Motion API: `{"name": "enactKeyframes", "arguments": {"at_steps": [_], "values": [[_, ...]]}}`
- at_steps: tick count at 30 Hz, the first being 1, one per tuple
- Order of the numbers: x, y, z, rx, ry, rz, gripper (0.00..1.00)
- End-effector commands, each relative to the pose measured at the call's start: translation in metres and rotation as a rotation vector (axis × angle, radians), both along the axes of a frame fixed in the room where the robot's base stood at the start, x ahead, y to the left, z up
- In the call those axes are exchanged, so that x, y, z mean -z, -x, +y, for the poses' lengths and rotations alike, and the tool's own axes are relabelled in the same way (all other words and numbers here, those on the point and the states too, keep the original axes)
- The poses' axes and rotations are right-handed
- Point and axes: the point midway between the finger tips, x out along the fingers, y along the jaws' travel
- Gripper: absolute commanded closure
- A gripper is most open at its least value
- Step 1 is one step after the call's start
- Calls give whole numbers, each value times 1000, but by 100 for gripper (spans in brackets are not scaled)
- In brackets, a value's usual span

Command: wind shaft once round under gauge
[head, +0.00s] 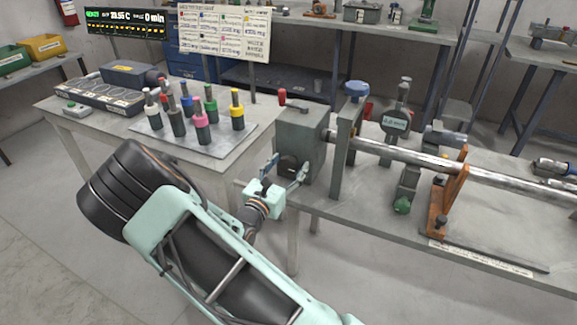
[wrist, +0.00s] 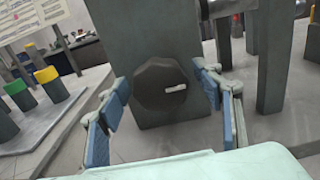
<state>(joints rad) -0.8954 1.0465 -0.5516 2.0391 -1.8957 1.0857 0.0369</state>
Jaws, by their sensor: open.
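The steel shaft (head: 435,160) runs right from a grey headstock block (head: 300,135) on the bench. On the headstock's near end is a dark faceted knob (wrist: 160,84) with a white mark, facing the wrist camera. My gripper (head: 283,171) is in front of that end in the head view. In the wrist view its blue-padded fingers (wrist: 164,100) are open, one on each side of the knob, with visible gaps. The gauge (head: 397,122), with a small display, stands over the shaft right of the headstock; its reading is too small to read surely.
An orange bracket (head: 447,190) supports the shaft farther right. A grey upright with a blue knob (head: 357,89) stands beside the headstock, and a red-handled lever (head: 283,97) sits on top. Several colour-topped bottles (head: 201,125) stand on a tray at left.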

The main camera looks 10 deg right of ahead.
Motion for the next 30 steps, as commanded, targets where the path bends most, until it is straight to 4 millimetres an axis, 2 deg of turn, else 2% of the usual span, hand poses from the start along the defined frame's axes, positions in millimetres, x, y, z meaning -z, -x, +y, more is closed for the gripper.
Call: {"name": "enactKeyframes", "arguments": {"at_steps": [4, 16, 23, 30], "values": [[0, 0, 0, 0, 0, 0, 40], [0, 0, 0, 0, 0, 0, 82], [1, 0, 0, 0, -18, -12, 82], [1, 0, -1, 2, -109, -78, 82]]}}
